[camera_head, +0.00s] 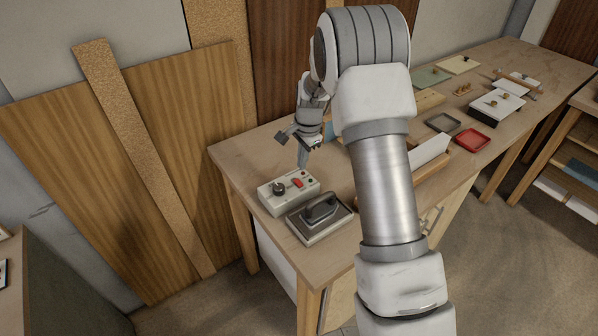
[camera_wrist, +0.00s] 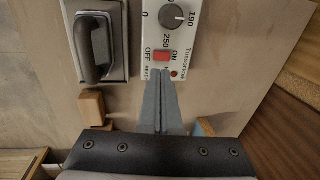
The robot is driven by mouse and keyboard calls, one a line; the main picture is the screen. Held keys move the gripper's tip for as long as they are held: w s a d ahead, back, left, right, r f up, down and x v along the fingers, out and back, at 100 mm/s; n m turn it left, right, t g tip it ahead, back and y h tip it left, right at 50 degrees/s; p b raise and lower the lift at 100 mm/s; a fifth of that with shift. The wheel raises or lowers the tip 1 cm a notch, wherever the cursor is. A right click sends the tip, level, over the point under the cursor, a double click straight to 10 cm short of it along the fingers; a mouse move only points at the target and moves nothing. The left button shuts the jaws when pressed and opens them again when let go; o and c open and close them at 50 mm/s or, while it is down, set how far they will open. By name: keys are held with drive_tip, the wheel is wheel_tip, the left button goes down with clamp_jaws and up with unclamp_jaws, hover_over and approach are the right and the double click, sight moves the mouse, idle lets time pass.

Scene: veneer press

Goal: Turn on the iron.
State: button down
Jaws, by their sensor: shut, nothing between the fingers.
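The iron (camera_head: 322,215), dark-handled on a flat plate, sits at the near left corner of the workbench; it also shows in the wrist view (camera_wrist: 98,50). Beside it is a pale control box (camera_head: 288,200) with a grey dial (camera_wrist: 173,17), a red rocker switch (camera_wrist: 162,56) between the OFF and ON labels, and a small red lamp (camera_wrist: 174,74). I cannot tell whether the lamp is lit. My gripper (camera_head: 302,164) is shut and empty just behind the box. In the wrist view its fingertips (camera_wrist: 160,84) appear just below the switch; contact is unclear.
The workbench (camera_head: 240,165) holds a red tray (camera_head: 472,140), a grey-green tray (camera_head: 443,123) and several small items farther right. A wooden block (camera_wrist: 92,107) lies near the iron. Veneer panels (camera_head: 60,130) lean at the left. My arm hides the bench's middle.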

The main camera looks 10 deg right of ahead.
wheel_tip(320, 180, up, 6)
drive_tip(key=shift+s+d+r+b, duration=0.2)
drive_tip(key=shift+s+d+b, duration=0.15)
drive_tip(key=shift+s, duration=0.1)
drive_tip(key=w+b, duration=0.1)
drive_tip(key=b, duration=0.6)
drive_tip(key=shift+w+a, duration=0.1)
drive_tip(key=shift+a, duration=0.25)
drive_tip(key=shift+r, duration=0.2)
drive_tip(key=shift+f, duration=0.15)
